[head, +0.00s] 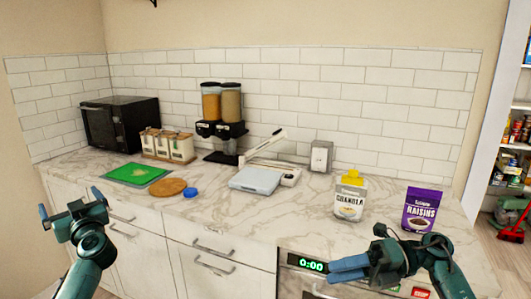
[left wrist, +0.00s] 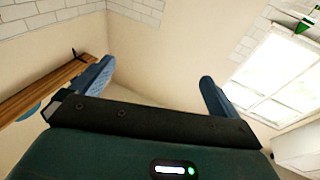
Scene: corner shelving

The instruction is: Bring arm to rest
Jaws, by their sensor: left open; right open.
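My left gripper (head: 70,204) is in front of the counter at the far left of the head view, its two blue fingers spread apart and pointing up.
Stocked shelves (head: 513,140) stand at right.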

